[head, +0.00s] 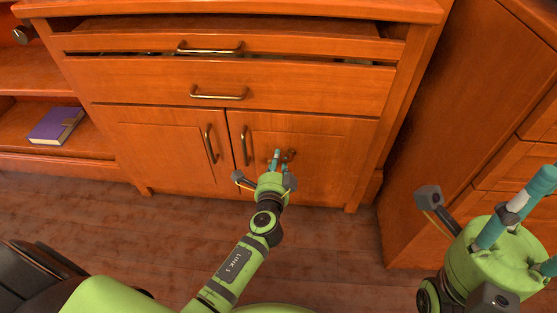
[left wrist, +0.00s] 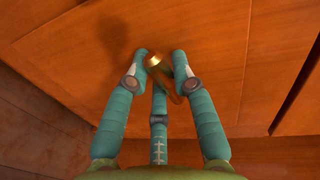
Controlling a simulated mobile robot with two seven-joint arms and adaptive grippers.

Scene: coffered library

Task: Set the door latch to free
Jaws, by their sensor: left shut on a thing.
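The door latch (head: 292,154) is a small brass piece on the right-hand cabinet door (head: 328,135). In the left wrist view the brass latch (left wrist: 154,60) sits between my fingertips, with part of it running down beside the middle finger. My left gripper (head: 281,158) is at the door, its teal fingers around the latch and shut on it; it also shows in the left wrist view (left wrist: 160,75). The fingers hide part of the latch, and I cannot tell its exact setting. My right gripper (head: 540,218) is at the far right, open and empty, its fingers partly cut off by the frame.
The cabinet's left door (head: 165,145) is shut. Two drawers with brass handles (head: 219,94) are above; the upper one (head: 120,43) stands slightly out. A purple book (head: 55,126) lies on a left shelf. Another cabinet (head: 450,110) stands at right. The wooden floor (head: 130,225) in front is clear.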

